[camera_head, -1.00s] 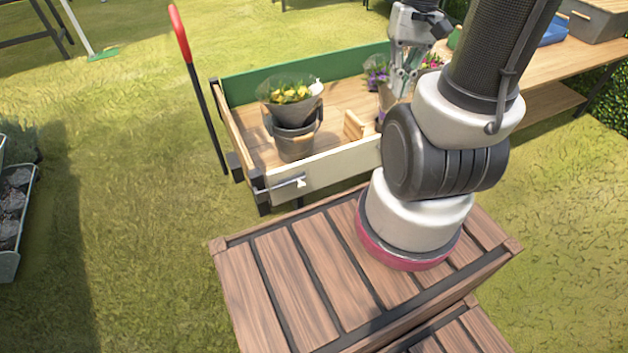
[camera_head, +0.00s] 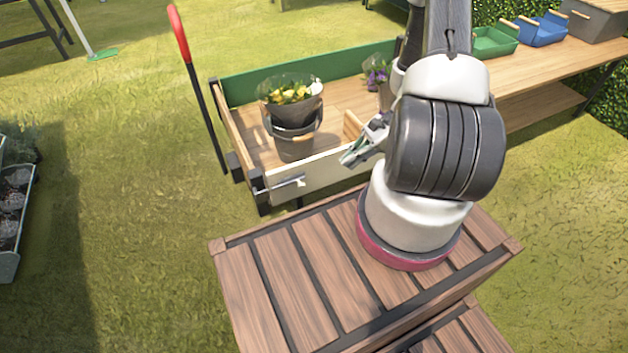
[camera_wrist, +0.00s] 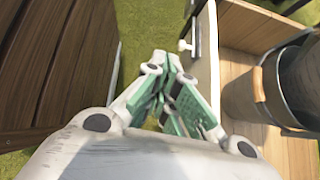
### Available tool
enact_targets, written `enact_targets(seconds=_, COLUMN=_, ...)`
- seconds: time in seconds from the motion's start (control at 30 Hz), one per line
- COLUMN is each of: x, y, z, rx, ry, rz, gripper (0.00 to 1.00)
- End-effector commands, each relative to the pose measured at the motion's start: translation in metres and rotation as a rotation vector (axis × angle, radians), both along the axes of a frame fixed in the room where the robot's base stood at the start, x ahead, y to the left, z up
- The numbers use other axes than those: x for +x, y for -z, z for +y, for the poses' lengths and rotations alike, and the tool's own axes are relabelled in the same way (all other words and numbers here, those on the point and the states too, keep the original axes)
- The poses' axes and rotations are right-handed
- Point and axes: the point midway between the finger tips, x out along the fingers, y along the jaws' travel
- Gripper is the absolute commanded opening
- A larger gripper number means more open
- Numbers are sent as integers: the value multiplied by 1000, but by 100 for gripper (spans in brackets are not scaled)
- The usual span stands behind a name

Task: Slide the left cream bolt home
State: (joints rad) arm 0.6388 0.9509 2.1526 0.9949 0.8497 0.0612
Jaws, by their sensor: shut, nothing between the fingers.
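The left cream bolt (camera_head: 301,182) sits on a grey bar at the left end of the cart's cream front board (camera_head: 325,175). In the wrist view the bolt's pale knob (camera_wrist: 184,46) stands out from the outer face of the board, ahead and slightly right of the fingertips. My gripper (camera_head: 347,159) is shut and empty, in front of the board, right of the bolt and apart from it. In the wrist view my gripper (camera_wrist: 163,60) points along the gap beside the board. How far the bolt is slid in cannot be told.
A bucket of yellow flowers (camera_head: 295,125) stands in the cart bed behind the board. Purple flowers (camera_head: 377,75) stand farther right. The green far board (camera_head: 290,80) and red-handled bar (camera_head: 180,35) border the cart. A slatted wooden crate top (camera_head: 290,270) lies nearer me. Grass fills the left.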

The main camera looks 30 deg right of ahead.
Motion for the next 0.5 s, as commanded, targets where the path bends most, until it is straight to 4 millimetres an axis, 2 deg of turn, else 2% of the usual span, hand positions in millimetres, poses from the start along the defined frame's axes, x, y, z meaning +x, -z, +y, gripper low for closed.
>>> enact_targets(seconds=0.03, x=14, y=0, z=-4, rx=-17, ry=44, rz=-13, gripper=0)
enact_targets(seconds=0.13, x=27, y=2, z=-6, rx=-28, ry=101, rz=-14, gripper=0)
enact_targets(seconds=0.5, x=29, y=2, z=-6, rx=-34, ry=118, rz=-8, gripper=0)
